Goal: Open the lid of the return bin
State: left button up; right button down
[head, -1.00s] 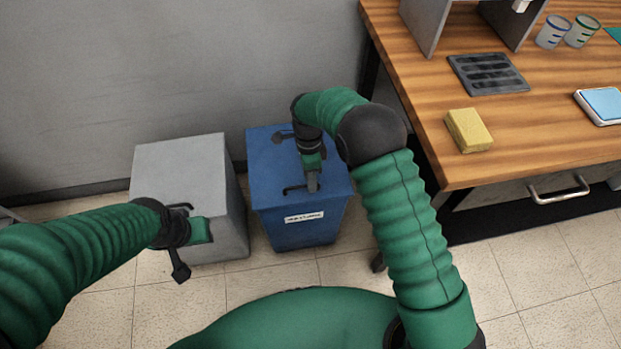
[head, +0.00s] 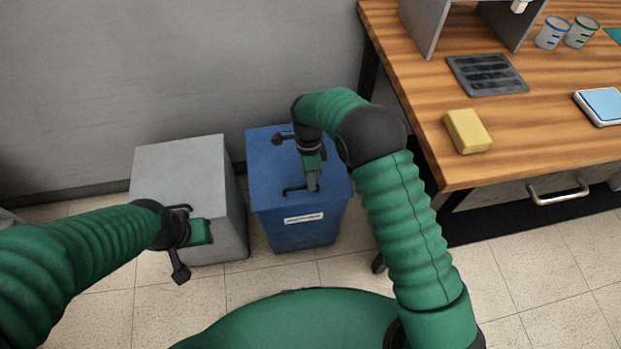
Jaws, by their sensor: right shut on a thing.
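A blue bin (head: 301,232) with a white label (head: 304,218) stands on the floor by the wall; the print is too small to read. Its lid (head: 268,163) lies flat and closed on top. A dark handle (head: 291,190) is at the lid's front edge. My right gripper (head: 312,186) points down at this handle and is shut on it; the fingers partly cover the handle. My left gripper (head: 206,231) hangs in front of the grey bin (head: 178,165), apart from the blue bin. Its fingers are too unclear to tell open from shut.
A wooden table (head: 550,135) is at the right, with a yellow sponge-like block (head: 467,131), a dark slotted tray (head: 487,74), two cups (head: 552,33) and a blue-topped device (head: 601,105). A wall (head: 180,70) is behind the bins. Floor in front is clear.

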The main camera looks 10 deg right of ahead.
jog(key=shift+w+a+r, duration=0.1)
dwell(0.7)
jog(key=w+r+p, duration=0.8)
jog(key=r+p, duration=0.3)
jog(key=r, duration=0.3)
jog(key=shift+w+r, duration=0.2)
jog(key=shift+r, duration=0.05)
